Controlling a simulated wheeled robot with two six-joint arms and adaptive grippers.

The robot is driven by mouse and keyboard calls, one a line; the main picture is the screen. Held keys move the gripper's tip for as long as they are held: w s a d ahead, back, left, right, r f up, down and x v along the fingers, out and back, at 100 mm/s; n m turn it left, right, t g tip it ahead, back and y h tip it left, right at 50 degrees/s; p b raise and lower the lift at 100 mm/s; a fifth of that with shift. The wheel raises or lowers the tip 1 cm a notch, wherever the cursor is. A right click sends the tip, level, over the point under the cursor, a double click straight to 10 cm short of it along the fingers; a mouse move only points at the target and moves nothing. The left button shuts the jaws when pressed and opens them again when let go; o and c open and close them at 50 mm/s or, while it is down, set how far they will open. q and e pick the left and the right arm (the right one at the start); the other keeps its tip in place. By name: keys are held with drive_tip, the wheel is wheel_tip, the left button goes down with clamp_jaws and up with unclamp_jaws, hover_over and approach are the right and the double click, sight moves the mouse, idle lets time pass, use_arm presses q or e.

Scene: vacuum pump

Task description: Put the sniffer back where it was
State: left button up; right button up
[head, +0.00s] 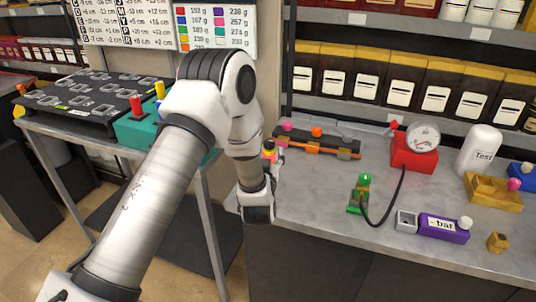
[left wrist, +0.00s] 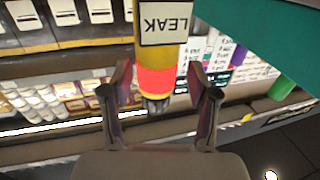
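The sniffer appears to be the yellow cylinder (left wrist: 161,52) with a LEAK label, a red band and a dark tip. It also shows as a small yellow, red and black piece in the head view (head: 269,150), by the front edge of the bench. My right gripper is not in view.
The grey bench (head: 330,205) holds an orange-and-black rack (head: 318,143), a red gauge (head: 414,150), a green piece (head: 361,193) by a black hose, and a purple box (head: 443,228). A teal block (head: 137,131) with coloured pegs stands on the left table. Shelves stand behind.

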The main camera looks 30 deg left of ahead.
use_arm(q)
drive_tip(key=shift+w+f, duration=0.1)
drive_tip(key=shift+f, duration=0.05)
drive_tip(key=b+v, duration=0.3)
drive_tip(key=v, duration=0.9)
